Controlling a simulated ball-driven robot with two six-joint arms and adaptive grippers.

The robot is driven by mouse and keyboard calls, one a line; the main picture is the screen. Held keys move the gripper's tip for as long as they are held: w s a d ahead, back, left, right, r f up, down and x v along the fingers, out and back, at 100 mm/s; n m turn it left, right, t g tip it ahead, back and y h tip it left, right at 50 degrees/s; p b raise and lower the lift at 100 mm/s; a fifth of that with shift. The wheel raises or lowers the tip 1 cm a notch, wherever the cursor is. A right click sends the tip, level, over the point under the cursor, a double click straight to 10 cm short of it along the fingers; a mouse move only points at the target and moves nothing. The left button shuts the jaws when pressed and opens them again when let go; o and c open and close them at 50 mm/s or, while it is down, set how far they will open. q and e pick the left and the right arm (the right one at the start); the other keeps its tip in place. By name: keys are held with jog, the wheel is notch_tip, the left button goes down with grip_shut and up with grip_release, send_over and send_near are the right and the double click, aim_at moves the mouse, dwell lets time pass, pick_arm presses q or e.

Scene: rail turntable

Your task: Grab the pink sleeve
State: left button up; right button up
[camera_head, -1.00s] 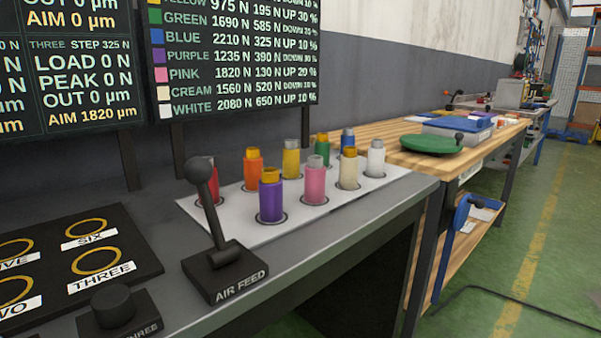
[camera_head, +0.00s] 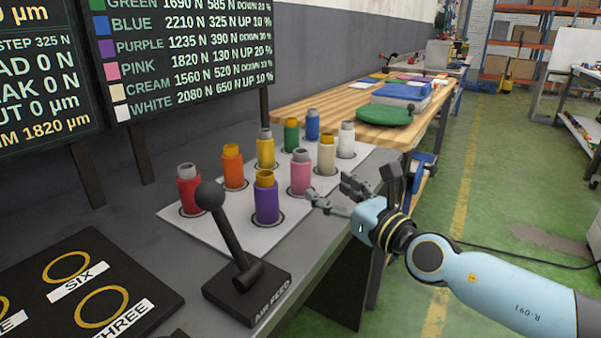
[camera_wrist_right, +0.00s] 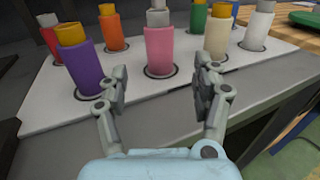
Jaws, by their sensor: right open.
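The pink sleeve (camera_head: 301,174) stands upright on the white board (camera_head: 217,232), with a grey top. It is in the front row, between the purple sleeve (camera_head: 266,200) and the cream sleeve (camera_head: 326,156). My right gripper (camera_head: 332,196) is open, just to the right of and in front of the pink sleeve. In the right wrist view the pink sleeve (camera_wrist_right: 159,50) stands beyond and between the two open fingertips (camera_wrist_right: 162,88), apart from them. My left gripper is not in view.
Red (camera_head: 189,191), orange (camera_head: 232,168), yellow, green, blue and white sleeves (camera_head: 346,140) share the board. The air feed lever (camera_head: 232,237) rises in front of it. A wooden bench (camera_head: 345,112) with a green disc adjoins at the back right.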

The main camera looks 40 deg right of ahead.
aim_at(306, 175)
jog(key=w, duration=0.5)
jog(key=shift+w+f, duration=0.1)
jog(key=shift+w, duration=0.15)
jog(key=w+b, duration=0.1)
jog(key=w, duration=0.3)
jog(key=shift+w+b, duration=0.3)
jog(key=shift+w, duration=0.1)
grip_shut()
